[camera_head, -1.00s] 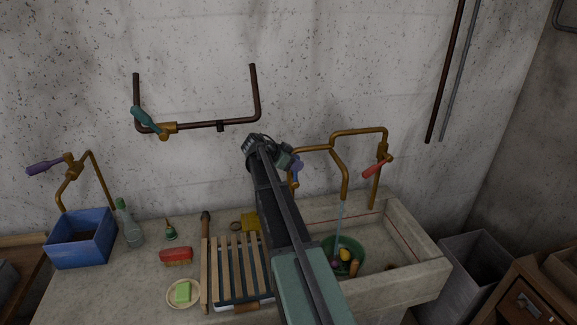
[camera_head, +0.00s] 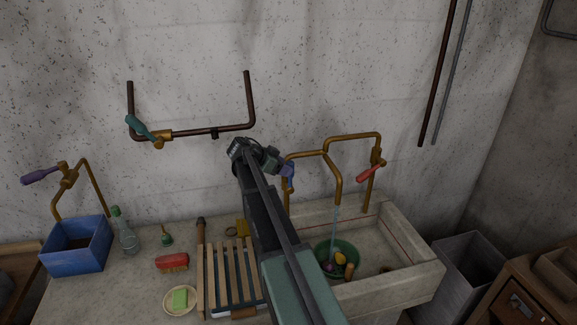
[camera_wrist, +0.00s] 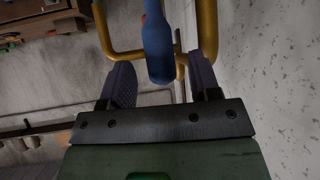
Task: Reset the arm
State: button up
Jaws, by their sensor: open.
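My gripper (camera_head: 286,169) is at the left side of the brass tap pipes (camera_head: 352,137) above the sink. In the wrist view, my gripper (camera_wrist: 160,64) has its two purple-grey fingers spread apart. A blue tap handle (camera_wrist: 157,40) appears between the fingers, with a clear gap on either side. I cannot tell how deep it sits between them. Brass pipe (camera_wrist: 207,30) runs behind it. In the head view the handle is small and partly hidden by my gripper. My arm reaches up from the bottom of the head view over the counter and sink.
Water runs from the spout into a green basin (camera_head: 322,270) in the sink (camera_head: 418,262). A red tap handle (camera_head: 369,173) is to the right. A dark wall pipe (camera_head: 190,133) with a teal handle is upper left. A blue box (camera_head: 75,258), bottle (camera_head: 124,238) and slatted rack (camera_head: 222,262) are on the counter.

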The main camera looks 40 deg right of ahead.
jog(key=p+v, duration=0.1)
jog(key=v, duration=0.3)
jog(key=shift+a+r, duration=0.1)
jog(key=shift+a, duration=0.05)
